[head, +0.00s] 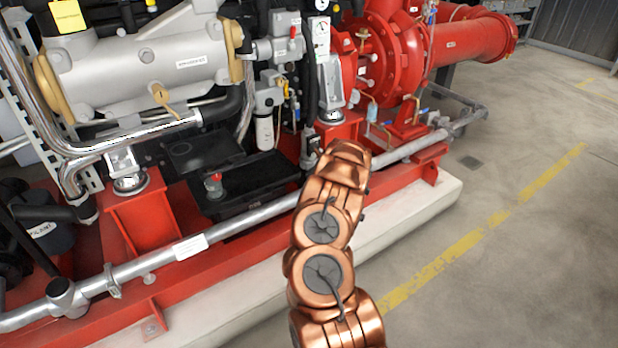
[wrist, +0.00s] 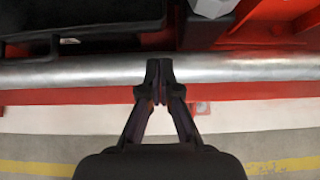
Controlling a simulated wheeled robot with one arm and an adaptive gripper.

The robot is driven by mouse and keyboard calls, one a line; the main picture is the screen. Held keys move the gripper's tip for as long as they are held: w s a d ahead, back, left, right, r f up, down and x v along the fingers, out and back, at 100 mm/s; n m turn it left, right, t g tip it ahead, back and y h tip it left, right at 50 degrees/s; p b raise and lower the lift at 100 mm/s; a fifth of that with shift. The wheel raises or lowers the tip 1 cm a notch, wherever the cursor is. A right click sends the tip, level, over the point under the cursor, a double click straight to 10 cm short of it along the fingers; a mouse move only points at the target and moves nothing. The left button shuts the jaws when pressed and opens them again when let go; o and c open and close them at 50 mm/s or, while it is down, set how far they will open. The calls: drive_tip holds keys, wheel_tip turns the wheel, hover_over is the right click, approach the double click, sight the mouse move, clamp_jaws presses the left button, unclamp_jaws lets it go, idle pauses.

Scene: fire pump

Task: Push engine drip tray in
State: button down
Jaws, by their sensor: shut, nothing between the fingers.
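The engine drip tray looks to be the black, shallow tray (head: 240,196) low under the engine, behind the silver pipe rail. A black edge that may be the same tray shows at the upper left of the wrist view (wrist: 90,22). My gripper (wrist: 160,65) is shut and empty, its fingertips together in front of the silver pipe (wrist: 60,72). I cannot tell whether they touch the pipe. In the head view my copper arm hides the gripper.
The silver pipe (head: 215,232) runs along the red base frame (head: 190,272), between the open floor and the tray. Red pump pipework (head: 385,50) is at the back right. The floor (head: 520,230) at right is clear.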

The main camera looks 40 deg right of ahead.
drive_tip(key=p+v, duration=0.1)
drive_tip(key=v, duration=0.6)
drive_tip(key=shift+s+r, duration=0.1)
drive_tip(key=shift+s, duration=0.05)
